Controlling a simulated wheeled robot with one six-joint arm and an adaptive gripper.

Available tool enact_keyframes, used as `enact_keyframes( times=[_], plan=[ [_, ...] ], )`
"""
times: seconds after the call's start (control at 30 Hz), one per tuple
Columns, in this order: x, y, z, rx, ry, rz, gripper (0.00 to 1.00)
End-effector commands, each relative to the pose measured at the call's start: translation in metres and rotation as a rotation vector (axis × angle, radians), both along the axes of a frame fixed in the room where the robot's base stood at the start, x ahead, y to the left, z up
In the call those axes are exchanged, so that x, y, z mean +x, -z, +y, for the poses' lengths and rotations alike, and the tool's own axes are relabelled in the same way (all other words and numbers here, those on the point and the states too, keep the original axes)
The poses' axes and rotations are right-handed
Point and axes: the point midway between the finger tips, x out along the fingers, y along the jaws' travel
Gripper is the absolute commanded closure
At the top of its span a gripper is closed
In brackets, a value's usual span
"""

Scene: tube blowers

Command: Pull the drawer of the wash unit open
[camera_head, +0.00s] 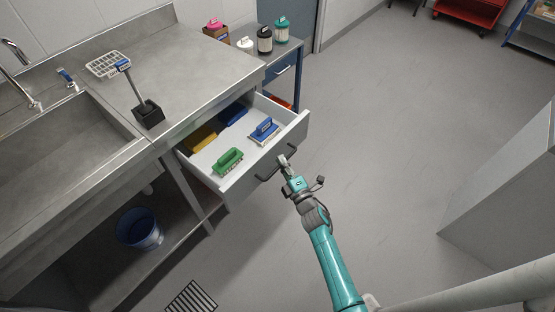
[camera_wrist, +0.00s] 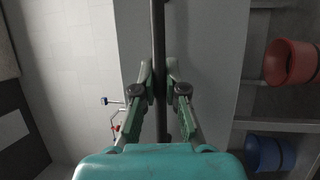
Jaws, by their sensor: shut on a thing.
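The wash unit (camera_head: 180,62) is a grey metal sink and counter at the left in the head view. Its drawer (camera_head: 240,180) stands pulled out under the counter, with its inside in plain view. A dark bar handle (camera_head: 266,177) sits on the drawer's front face. My gripper (camera_head: 284,163) is at the right part of this handle. In the wrist view the handle (camera_wrist: 159,45) runs as a dark bar between the fingers of my gripper (camera_wrist: 160,75), which are shut on it. The drawer front (camera_wrist: 205,50) shows pale behind the bar.
The drawer holds a green brush (camera_head: 228,161), a blue brush (camera_head: 264,130) and yellow and blue items. A blue bucket (camera_head: 139,229) stands below the sink. A cart with bottles (camera_head: 264,40) is beyond the drawer. A grey block (camera_head: 505,190) stands at right; floor between is clear.

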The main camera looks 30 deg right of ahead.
Motion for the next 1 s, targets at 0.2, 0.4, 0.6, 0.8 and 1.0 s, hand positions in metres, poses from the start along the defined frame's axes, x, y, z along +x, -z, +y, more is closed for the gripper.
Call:
enact_keyframes(
  times=[0.2,0.4,0.6,0.8,1.0],
  plan=[
    [-0.0068,0.0010,-0.0029,0.000,0.001,0.002,1.00],
    [-0.0072,0.0011,-0.0030,0.000,0.001,0.002,1.00],
    [-0.0071,0.0012,-0.0030,0.000,0.001,0.002,0.74],
    [-0.0069,0.0005,-0.0029,0.000,0.000,0.001,0.63],
    [-0.0093,0.0009,-0.0029,0.000,0.000,0.001,0.63]
  ],
)
